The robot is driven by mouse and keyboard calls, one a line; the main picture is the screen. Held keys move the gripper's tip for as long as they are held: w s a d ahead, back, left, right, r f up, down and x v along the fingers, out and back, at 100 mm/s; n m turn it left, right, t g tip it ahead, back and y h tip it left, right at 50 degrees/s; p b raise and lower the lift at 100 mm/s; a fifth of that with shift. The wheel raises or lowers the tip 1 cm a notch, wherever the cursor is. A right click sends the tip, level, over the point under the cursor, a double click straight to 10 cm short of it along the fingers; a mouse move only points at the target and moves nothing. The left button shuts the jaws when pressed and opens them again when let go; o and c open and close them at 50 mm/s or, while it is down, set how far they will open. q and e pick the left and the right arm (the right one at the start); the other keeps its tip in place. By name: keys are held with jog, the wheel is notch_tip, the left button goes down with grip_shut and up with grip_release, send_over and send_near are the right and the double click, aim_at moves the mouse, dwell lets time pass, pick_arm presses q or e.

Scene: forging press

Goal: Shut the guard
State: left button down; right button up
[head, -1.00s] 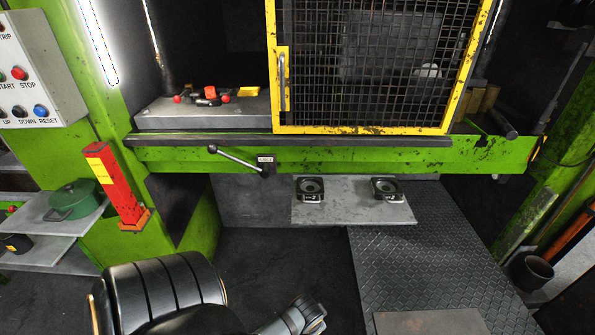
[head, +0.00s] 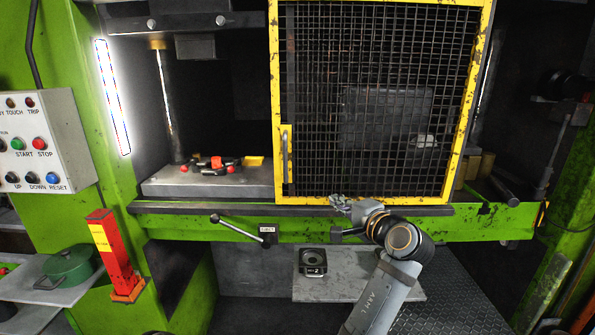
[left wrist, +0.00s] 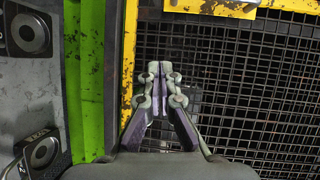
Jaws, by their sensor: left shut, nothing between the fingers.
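The guard is a yellow-framed black mesh panel (head: 375,199) covering the right part of the press opening; the left part is uncovered. Its upright handle (head: 285,155) is on the left side of the frame. My left gripper (head: 338,203) is by the guard's bottom edge, right of and below the handle. In the left wrist view its fingers (left wrist: 160,75) are together and empty, in front of the mesh. The yellow frame (left wrist: 128,70) runs beside them, with a yellow handle plate (left wrist: 215,8) at the top. I cannot tell whether the fingers touch the guard. My right gripper is out of view.
A black-knobbed lever (head: 240,230) juts from the green beam (head: 190,225) below the opening. A grey shelf (head: 345,290) with a dark holder (head: 314,262) is underneath. A red post (head: 115,255) and button panel (head: 40,140) stand left.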

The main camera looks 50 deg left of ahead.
pick_arm(q)
notch_tip(320, 180, up, 8)
jog(key=s+g+y, duration=0.1)
jog(key=g+y, duration=0.1)
jog(key=s+a+p, duration=0.1)
jog(key=a+p, duration=0.4)
jog(key=a, duration=0.8)
jog(key=shift+s+f+n+p, duration=0.2)
jog(key=shift+s+n+p, duration=0.15)
jog(key=shift+n+p, duration=0.05)
jog(key=shift+w, duration=0.1)
jog(key=shift+a, duration=0.2)
